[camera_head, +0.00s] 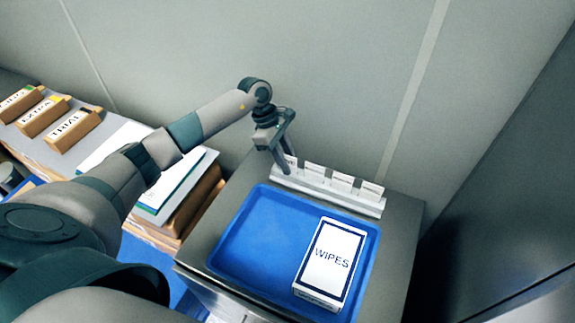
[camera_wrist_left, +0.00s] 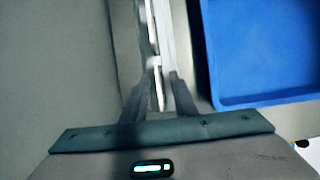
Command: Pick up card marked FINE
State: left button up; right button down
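A white rack (camera_head: 330,193) holds several small white cards in a row at the back edge of the counter. Their print is too small to read, so I cannot tell which card is marked FINE. My left gripper (camera_head: 283,160) is at the rack's left end, pointing down at the leftmost card (camera_head: 292,161), which it partly hides. In the left wrist view, the fingers of my left gripper (camera_wrist_left: 158,90) stand apart on either side of a white card (camera_wrist_left: 157,88) seen edge-on, with a gap showing. My right gripper is not in view.
A blue tray (camera_head: 245,245) with a white WIPES box (camera_head: 330,263) sits in front of the rack. A wall (camera_head: 330,80) rises close behind it. Wooden labelled blocks (camera_head: 74,130) and stacked papers (camera_head: 180,190) lie on the left.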

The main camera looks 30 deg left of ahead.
pick_arm(q)
grip_shut()
jog(key=shift+w+r+b, duration=0.1)
jog(key=shift+r+b, duration=0.25)
jog(key=shift+r, duration=0.1)
notch_tip(320, 180, up, 8)
jog(key=b, duration=0.4)
jog(key=shift+r, duration=0.55)
